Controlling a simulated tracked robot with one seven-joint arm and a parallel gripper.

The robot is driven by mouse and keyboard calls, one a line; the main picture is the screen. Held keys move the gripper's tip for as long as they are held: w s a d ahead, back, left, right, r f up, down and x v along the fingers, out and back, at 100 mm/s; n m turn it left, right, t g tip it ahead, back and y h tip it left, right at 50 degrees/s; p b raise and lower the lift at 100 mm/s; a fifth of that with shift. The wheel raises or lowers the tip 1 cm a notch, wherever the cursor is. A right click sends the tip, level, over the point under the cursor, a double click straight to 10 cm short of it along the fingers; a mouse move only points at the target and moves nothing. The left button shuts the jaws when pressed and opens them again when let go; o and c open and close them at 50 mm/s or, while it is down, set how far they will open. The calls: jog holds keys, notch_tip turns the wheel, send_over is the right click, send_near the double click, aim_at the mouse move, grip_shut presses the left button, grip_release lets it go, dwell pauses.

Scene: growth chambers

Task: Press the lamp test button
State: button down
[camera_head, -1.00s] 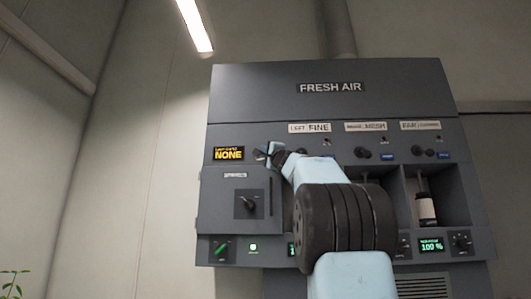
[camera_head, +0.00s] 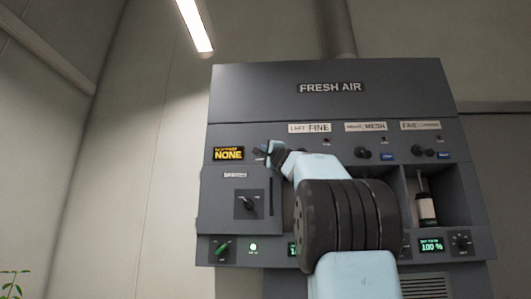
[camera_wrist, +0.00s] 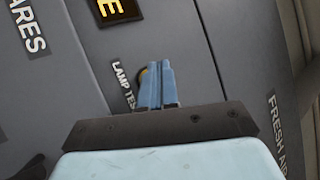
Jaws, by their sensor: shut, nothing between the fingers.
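In the head view my gripper (camera_head: 265,148) is at the panel face, just right of the yellow "NONE" display (camera_head: 228,154), and hides the button there.
The grey FRESH AIR cabinet (camera_head: 270,95) fills the middle. A SPARES door with a dark knob (camera_head: 248,204) is below my gripper. Several knobs and blue buttons are to the right, and a bottle (camera_head: 426,208) stands in an open bay.

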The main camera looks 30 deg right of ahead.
dwell(0.3)
jog(key=shift+s+a, duration=0.7)
jog(key=shift+s, duration=0.35)
jog(key=shift+s+a, duration=0.7)
jog(key=shift+s, duration=0.3)
jog(key=s+a+f+n+g+y, duration=0.2)
jog(key=s+a+f+n+g, duration=0.15)
jog(key=a+f, duration=0.55)
jog(key=s+a+f+n+g+y, duration=0.25)
jog(key=a+f+n+g, duration=0.2)
jog(key=f, duration=0.75)
jog(key=s+a+f+n+g+y, duration=0.1)
jog(key=s+a+f+n+g, duration=0.25)
jog(key=a+f, duration=0.6)
jog(key=s+d+f+n+g+h, duration=0.1)
jog(key=s+f+g, duration=0.1)
jog(key=s+f, duration=0.5)
jog(key=s+d+f+n+g+h, duration=0.1)
jog(key=s+f+n+g+h, duration=0.1)
jog(key=s+f, duration=0.6)
jog(key=s+d+f+n+g+h, duration=0.1)
jog(key=s+f, duration=0.6)
jog(key=f, duration=1)
jog(key=shift+s+n+g+h, duration=0.25)
jog(key=shift+n+g+h, duration=0.4)
jog(key=shift+g, duration=0.5)
